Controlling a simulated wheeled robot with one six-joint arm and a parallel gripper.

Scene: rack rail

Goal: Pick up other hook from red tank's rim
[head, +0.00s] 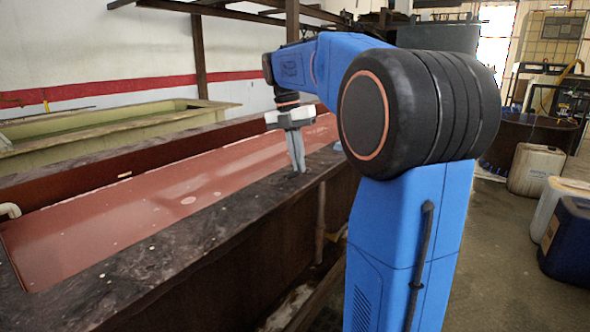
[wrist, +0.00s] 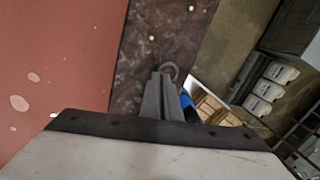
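The red tank (head: 190,185) is a long trough of flat reddish liquid with a dark, stained rim (head: 170,235). My gripper (head: 299,170) points down at the rim near the tank's far right part. In the wrist view, my gripper's fingers (wrist: 165,76) are close together over the dark rim. A small grey metal hook (wrist: 174,69), seen as a curved ring, shows right at the fingertips. The fingers hide part of it, and I cannot tell whether they are pressed on it. In the head view the hook is too small to make out. No second hook is clearly visible.
A pale green tank (head: 110,130) stands behind the red one. A dark post (head: 199,55) rises behind the tanks. Whitish jugs (head: 536,168) and a dark blue container (head: 567,240) stand on the floor at right. Free floor lies between them and my arm.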

